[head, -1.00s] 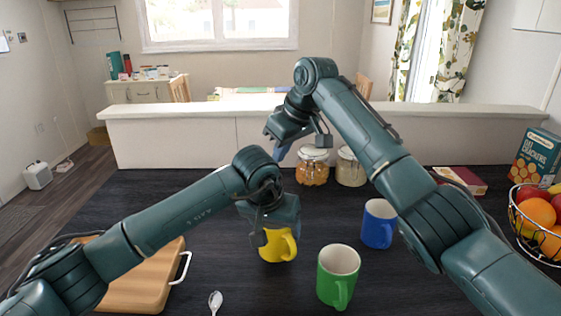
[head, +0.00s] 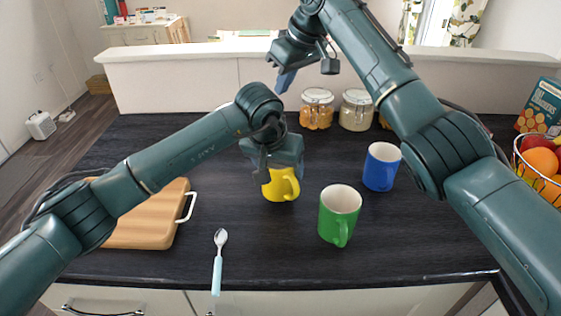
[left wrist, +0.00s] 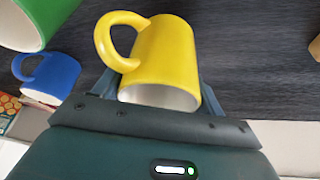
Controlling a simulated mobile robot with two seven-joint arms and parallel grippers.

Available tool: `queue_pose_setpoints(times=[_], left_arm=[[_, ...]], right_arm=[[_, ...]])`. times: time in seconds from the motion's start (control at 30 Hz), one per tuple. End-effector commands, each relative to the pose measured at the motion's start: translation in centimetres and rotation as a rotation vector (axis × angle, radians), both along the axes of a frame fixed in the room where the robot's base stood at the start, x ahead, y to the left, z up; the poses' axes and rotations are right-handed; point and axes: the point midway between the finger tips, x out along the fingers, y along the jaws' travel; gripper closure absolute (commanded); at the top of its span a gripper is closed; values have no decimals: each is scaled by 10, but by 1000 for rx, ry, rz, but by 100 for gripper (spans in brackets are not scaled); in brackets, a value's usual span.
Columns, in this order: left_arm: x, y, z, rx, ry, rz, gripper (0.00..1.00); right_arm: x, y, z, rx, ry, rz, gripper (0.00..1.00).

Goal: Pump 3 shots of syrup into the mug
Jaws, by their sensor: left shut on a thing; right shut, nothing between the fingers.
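A yellow mug (head: 284,187) stands on the dark counter, handle to the right in the head view. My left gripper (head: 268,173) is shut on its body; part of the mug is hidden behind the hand. In the left wrist view the yellow mug (left wrist: 165,55) sits between the fingers with its rim towards the camera. A green mug (head: 338,215) and a blue mug (head: 381,167) stand to its right. My right gripper (head: 284,82) is shut and empty, held high beyond the left hand. I see no syrup bottle in these views; my arms cover part of the counter.
A cutting board (head: 150,225) lies at the left, a spoon (head: 219,260) at the front. A fruit basket (head: 540,165) and a cracker box (head: 541,105) are at the right.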

Motion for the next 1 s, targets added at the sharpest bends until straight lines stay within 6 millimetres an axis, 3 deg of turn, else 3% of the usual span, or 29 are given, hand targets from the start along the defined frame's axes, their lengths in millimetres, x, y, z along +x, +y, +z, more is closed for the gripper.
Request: queue_pose_setpoints(times=[0.4, 1.0], left_arm=[[-2, 0, 1, -1, -3, -1, 61], [-49, 2, 1, -2, -3, -1, 61]], right_arm=[[0, 0, 0, 0, 0, 0, 100], [0, 0, -3, 0, 0, 0, 100]])
